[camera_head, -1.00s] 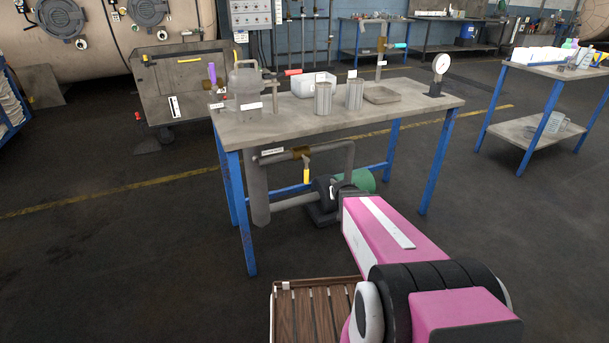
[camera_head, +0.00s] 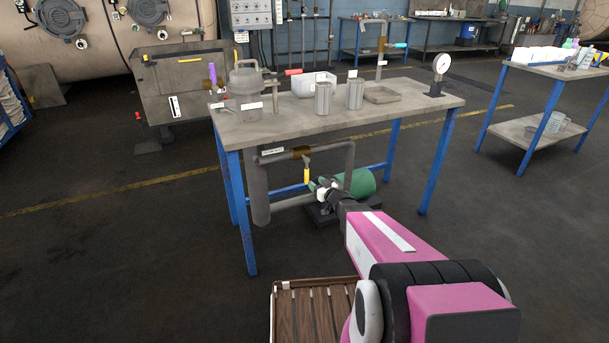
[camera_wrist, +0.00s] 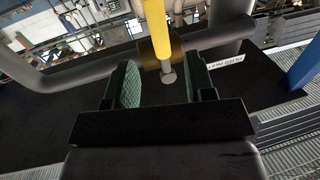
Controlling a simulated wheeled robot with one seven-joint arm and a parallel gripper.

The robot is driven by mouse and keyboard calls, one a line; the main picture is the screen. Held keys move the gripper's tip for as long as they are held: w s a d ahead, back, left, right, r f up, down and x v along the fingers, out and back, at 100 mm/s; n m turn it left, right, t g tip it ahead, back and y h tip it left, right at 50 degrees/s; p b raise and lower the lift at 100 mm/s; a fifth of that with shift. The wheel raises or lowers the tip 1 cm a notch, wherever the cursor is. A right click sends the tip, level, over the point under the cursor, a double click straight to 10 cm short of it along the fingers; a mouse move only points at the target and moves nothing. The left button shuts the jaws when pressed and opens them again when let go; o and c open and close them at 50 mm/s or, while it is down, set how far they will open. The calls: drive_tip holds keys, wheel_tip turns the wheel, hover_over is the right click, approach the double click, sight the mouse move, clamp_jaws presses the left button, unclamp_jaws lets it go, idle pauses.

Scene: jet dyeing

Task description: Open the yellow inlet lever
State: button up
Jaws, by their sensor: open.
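The yellow inlet lever (camera_head: 306,176) hangs down from a brass valve (camera_head: 301,153) on the grey pipe under the workbench. In the wrist view the yellow lever (camera_wrist: 156,22) runs from the top edge toward the brass valve body (camera_wrist: 160,48), with a round stem end between my finger pads. My gripper (camera_head: 317,188) is just right of the lever's lower end in the head view. In the wrist view my gripper (camera_wrist: 160,86) is open, with one green-padded finger on each side of the lever's line. I cannot tell whether a pad touches the lever.
The workbench (camera_head: 272,131) stands above the pipe, with its blue legs (camera_head: 240,215) either side. A green pump motor (camera_head: 362,183) sits on the floor behind my gripper. The grey pipe (camera_head: 258,190) runs down at left. Steel cups and a gauge (camera_head: 441,64) stand on top.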

sight(308, 176)
drive_tip(key=x, duration=0.9)
drive_tip(key=shift+w+a, duration=0.15)
drive_tip(key=shift+w, duration=0.25)
clamp_jaws()
